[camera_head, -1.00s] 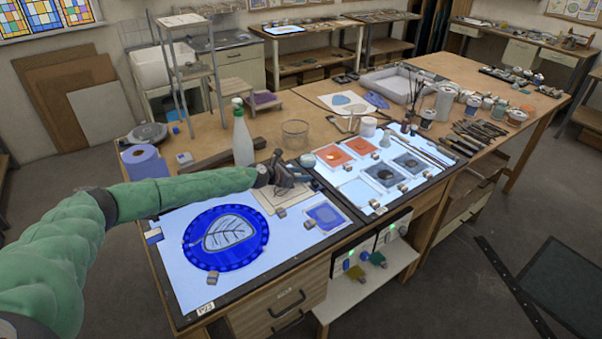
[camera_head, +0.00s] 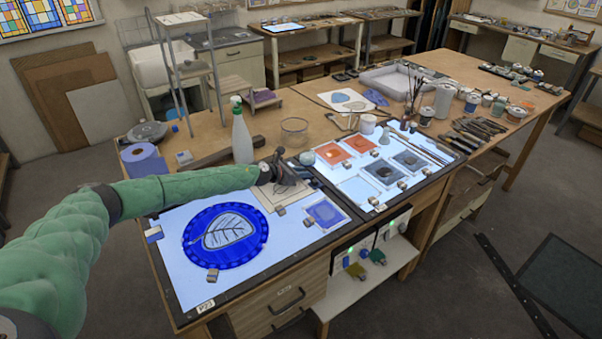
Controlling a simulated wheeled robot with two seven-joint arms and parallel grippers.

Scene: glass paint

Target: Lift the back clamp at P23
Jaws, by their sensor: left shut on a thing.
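The lit panel (camera_head: 180,276) labelled P23 (camera_head: 206,305) lies at the near left of the bench. A blue round glass piece with a leaf drawing (camera_head: 228,236) lies on it. Small metal clamps show at its left edge (camera_head: 153,234), at its front (camera_head: 213,275), and by the blue square (camera_head: 309,221). My left gripper (camera_head: 284,178) is over the back right of the panel, above a pale framed sheet (camera_head: 268,198). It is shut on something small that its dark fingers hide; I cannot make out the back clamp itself. My right gripper is out of view.
A white spray bottle (camera_head: 241,138) and a glass bowl (camera_head: 294,131) stand just behind the gripper. A second lit panel (camera_head: 358,190) with orange and grey squares lies to the right. A blue roll (camera_head: 144,162) stands at the left.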

